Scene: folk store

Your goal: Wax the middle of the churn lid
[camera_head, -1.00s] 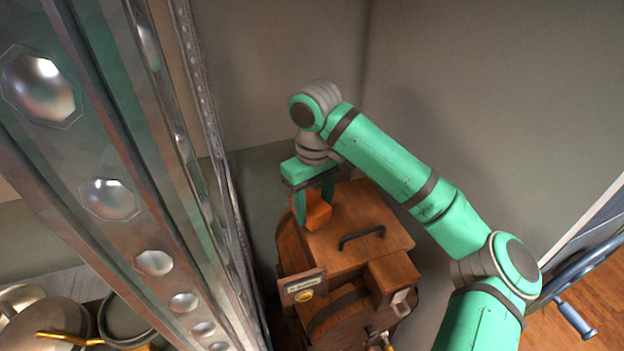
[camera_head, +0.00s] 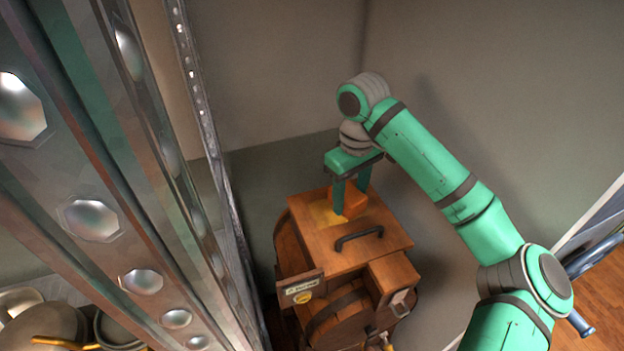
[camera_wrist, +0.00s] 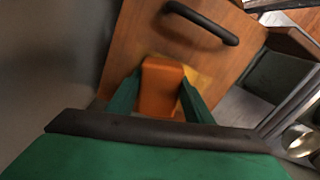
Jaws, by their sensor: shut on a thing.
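The churn lid (camera_head: 315,247) is a square wooden board on top of the wooden churn (camera_head: 345,320), with a dark bar handle (camera_head: 358,237). My gripper (camera_head: 350,200) is shut on an orange block of wax (camera_head: 355,203) and holds it at the lid's far part, behind the handle. The block seems to touch the lid. A yellowish wax patch (camera_head: 325,213) shows on the lid left of the block. In the wrist view the block (camera_wrist: 160,88) sits between the two green fingers, with the handle (camera_wrist: 202,22) beyond it and yellow beside it.
A tall metal post with round bosses (camera_head: 140,282) stands close on the left. Pots (camera_head: 50,330) lie at the bottom left. A small sign plate (camera_head: 301,287) is on the churn's front. Plain walls stand behind and to the right.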

